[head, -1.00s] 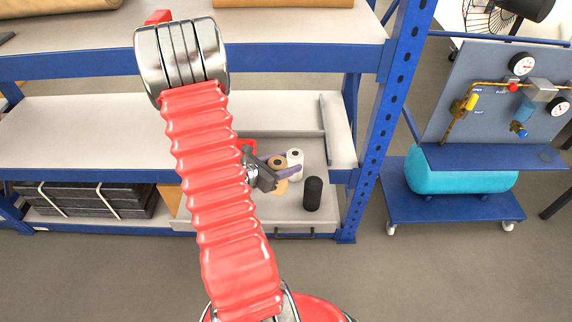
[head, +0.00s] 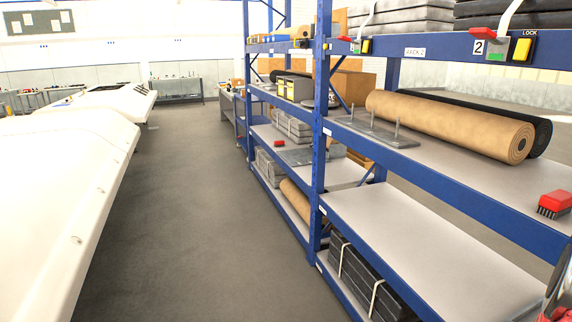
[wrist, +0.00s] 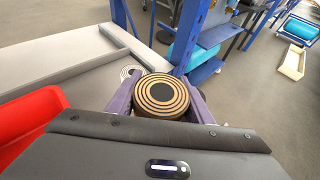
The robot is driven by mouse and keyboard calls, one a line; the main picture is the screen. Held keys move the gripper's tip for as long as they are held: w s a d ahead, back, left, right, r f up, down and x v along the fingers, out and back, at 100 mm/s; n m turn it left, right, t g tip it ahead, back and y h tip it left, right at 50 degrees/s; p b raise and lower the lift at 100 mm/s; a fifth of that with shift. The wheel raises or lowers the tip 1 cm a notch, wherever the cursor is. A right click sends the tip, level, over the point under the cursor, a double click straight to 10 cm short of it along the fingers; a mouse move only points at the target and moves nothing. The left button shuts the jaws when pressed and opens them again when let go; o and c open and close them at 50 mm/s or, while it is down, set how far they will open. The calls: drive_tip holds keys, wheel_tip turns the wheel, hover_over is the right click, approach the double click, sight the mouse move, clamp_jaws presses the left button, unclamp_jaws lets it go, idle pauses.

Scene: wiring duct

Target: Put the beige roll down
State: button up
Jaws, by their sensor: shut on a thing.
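In the wrist view, my gripper (wrist: 160,106) is shut on the beige roll (wrist: 161,97). The roll's round end faces the camera, with beige and dark rings around a dark middle. The purple fingers stand on its left and right sides. Its lower side is hidden, so I cannot tell whether it touches the surface below. A white roll (wrist: 129,71) shows partly just beyond it, to the left. The gripper and the beige roll are not in the head view now.
In the wrist view, a black object (wrist: 163,36) stands beyond the rolls, near a blue rack post (wrist: 188,38). A pale shelf (wrist: 50,60) and a red object (wrist: 30,122) are at left. In the head view, a clear aisle (head: 190,220) runs beside the blue rack (head: 318,130).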

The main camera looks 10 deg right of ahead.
drive_tip(key=shift+r, duration=3.4)
drive_tip(key=w+a+n+t+h, duration=0.2)
drive_tip(key=w+n+t, duration=0.45)
drive_tip(key=w, duration=1.05)
drive_tip(key=w+a+r+n+t, duration=0.1)
drive_tip(key=w+a+n+t, duration=0.15)
drive_tip(key=w+a, duration=0.4)
drive_tip(key=w+a+n+t, duration=0.2)
drive_tip(key=w+a+t, duration=0.1)
drive_tip(key=w, duration=0.6)
drive_tip(key=w+a+r+n+t+y, duration=0.1)
drive_tip(key=w+a+n+t+y, duration=0.15)
drive_tip(key=w+a, duration=0.5)
drive_tip(key=w+a+r+n+t+y, duration=0.1)
drive_tip(key=w+a+n+t+y, duration=0.2)
drive_tip(key=a, duration=0.7)
drive_tip(key=w+a+r+n+t+y, duration=0.1)
drive_tip(key=w+a+n+y, duration=0.1)
drive_tip(key=a, duration=0.8)
drive_tip(key=w+a+r+n+t+y, duration=0.1)
drive_tip(key=w+a+n, duration=0.2)
drive_tip(key=a, duration=0.8)
drive_tip(key=shift+r+t+y, duration=0.25)
drive_tip(key=shift+t+y, duration=0.1)
drive_tip(key=shift+d, duration=0.1)
